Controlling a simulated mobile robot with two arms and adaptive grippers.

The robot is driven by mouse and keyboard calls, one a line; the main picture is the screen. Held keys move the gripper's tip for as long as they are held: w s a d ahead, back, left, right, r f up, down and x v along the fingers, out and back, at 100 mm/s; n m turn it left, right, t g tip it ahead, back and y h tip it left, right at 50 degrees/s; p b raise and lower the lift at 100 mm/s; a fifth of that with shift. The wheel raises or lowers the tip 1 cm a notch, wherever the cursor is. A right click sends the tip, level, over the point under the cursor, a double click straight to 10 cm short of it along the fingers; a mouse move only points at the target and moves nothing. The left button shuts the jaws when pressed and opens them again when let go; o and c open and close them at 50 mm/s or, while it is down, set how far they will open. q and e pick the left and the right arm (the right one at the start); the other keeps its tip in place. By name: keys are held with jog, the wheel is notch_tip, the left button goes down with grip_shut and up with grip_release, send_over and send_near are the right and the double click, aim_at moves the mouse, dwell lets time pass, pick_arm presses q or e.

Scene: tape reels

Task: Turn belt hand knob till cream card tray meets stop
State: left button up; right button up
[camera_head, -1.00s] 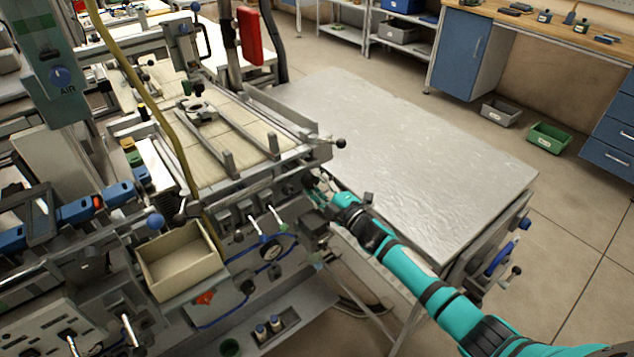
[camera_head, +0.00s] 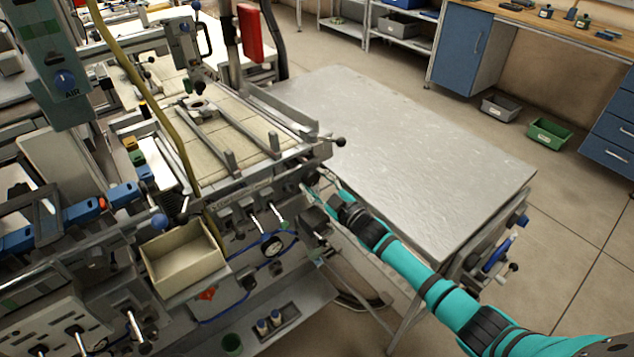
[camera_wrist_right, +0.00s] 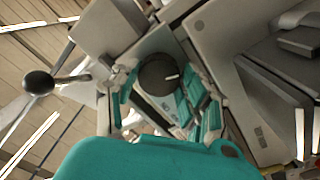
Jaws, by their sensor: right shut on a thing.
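A dark round knob (camera_wrist_right: 157,76) with a pale mark on its face sits between the teal fingers of my right gripper (camera_wrist_right: 165,100) in the right wrist view. The fingers are shut on its sides. In the head view my right gripper (camera_head: 320,188) is at the machine's near right corner, and the knob there is small and partly hidden. Cream panels (camera_head: 220,150) lie between metal rails on the machine top. An open cream box (camera_head: 183,258) stands at the machine's front. I cannot tell which cream part is the card tray, nor make out its stop. My left gripper is not in view.
A bare grey metal table (camera_head: 420,150) stands right of the machine, close to my right arm. A black ball-ended lever (camera_head: 340,142) juts out near the gripper and shows large in the wrist view (camera_wrist_right: 38,83). Small levers and a gauge (camera_head: 272,245) line the front panel.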

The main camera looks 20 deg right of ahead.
jog(key=shift+f, duration=0.1)
dwell(0.3)
jog(key=o, duration=1.2)
jog(key=v, duration=1.2)
